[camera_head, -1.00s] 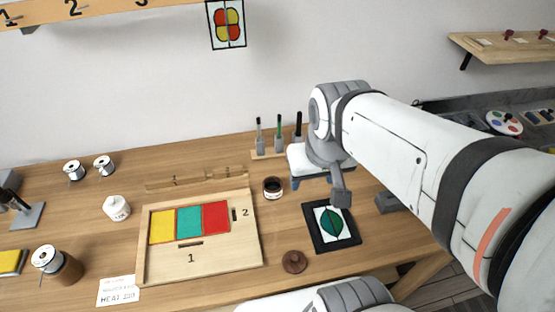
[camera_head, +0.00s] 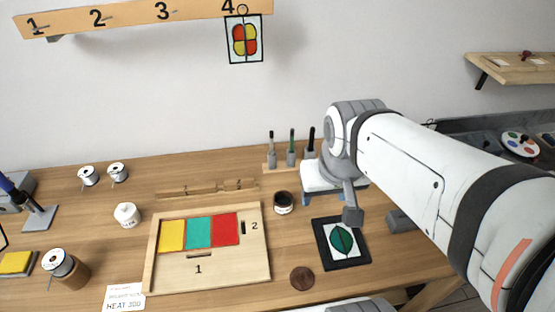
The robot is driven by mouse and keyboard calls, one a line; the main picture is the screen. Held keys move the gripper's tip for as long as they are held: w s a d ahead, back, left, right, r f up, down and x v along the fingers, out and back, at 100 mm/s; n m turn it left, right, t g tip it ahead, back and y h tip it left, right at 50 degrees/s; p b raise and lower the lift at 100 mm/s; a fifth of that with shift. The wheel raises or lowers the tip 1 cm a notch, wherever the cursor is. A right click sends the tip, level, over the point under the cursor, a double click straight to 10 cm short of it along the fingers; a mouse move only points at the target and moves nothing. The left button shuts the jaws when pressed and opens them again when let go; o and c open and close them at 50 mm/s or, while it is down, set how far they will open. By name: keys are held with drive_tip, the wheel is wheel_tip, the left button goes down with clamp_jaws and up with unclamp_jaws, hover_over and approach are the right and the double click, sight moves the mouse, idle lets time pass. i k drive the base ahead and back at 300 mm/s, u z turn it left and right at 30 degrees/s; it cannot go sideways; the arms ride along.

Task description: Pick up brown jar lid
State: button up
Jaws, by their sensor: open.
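The brown jar lid (camera_head: 301,277) is a small dark brown disc lying flat on the wooden table, near the front edge. It is right of the wooden tray and apart from it. An open dark jar (camera_head: 283,202) with a pale label stands farther back. My gripper (camera_head: 333,196) is at the end of my white arm, behind and right of the lid, well apart from it.
A wooden tray (camera_head: 208,281) holds yellow, teal and red panes. A black-framed leaf panel (camera_head: 327,256) lies right of the lid. Upright tools (camera_head: 291,152) stand in a rack at the back. A white printed card (camera_head: 124,298) lies at front left. Bare table surrounds the lid.

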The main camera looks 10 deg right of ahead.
sight(302, 279)
drive_tip(key=z, duration=0.05)
drive_tip(key=k, duration=0.5)
drive_tip(key=u, duration=0.7)
drive_tip(key=k, duration=1.15)
drive_tip(key=z, duration=0.55)
drive_tip(key=i, duration=1)
drive_tip(key=z, duration=0.05)
